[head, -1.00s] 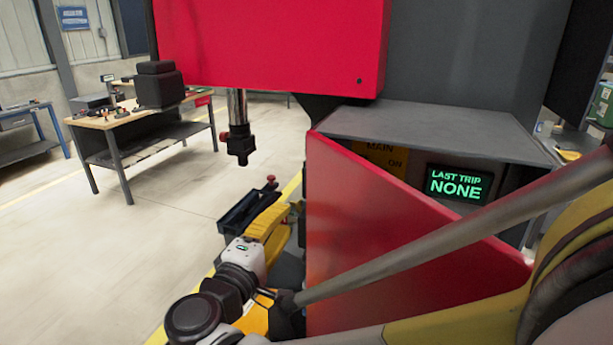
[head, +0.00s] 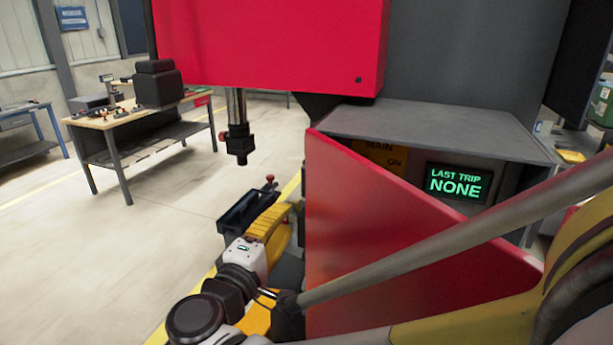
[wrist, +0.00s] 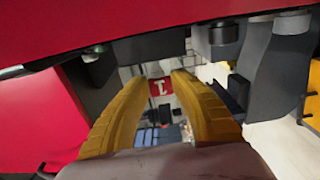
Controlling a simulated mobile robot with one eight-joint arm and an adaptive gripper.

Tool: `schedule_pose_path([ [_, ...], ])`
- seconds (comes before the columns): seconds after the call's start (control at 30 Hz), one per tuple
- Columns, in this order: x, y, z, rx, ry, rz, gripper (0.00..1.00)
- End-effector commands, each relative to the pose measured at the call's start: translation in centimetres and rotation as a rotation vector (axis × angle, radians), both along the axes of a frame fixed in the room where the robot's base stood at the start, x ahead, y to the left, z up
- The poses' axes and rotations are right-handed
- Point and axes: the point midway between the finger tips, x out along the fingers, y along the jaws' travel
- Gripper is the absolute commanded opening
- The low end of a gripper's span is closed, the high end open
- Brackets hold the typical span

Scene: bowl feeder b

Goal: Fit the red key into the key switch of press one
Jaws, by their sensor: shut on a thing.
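My gripper (head: 270,222) has yellow fingers and sits low beside the left edge of the press's red panel (head: 400,240). In the wrist view its fingers (wrist: 163,80) close toward each other with a small red piece marked with a white 1 (wrist: 160,88) between their tips. I take this piece to be the red key, held by the fingers. In the head view the key is hidden by the fingers. I cannot pick out the key switch in either view. Dark housings with round fittings (wrist: 222,32) show above the fingertips in the wrist view.
The red press head (head: 270,45) and its ram (head: 238,130) hang above my gripper. A dark open box (head: 240,215) lies just beyond the fingers. A screen (head: 458,183) reads "LAST TRIP NONE". A workbench (head: 140,120) stands back left, with clear floor before it.

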Motion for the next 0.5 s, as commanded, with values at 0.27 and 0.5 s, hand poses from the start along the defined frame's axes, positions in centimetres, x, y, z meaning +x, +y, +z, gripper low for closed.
schedule_pose_path([
  [0.27, -0.12, -0.32, -0.02, 0.000, 0.000, 0.000, 0.08],
  [0.5, -0.14, -0.37, 0.00, 0.000, 0.000, 0.000, 0.08],
])
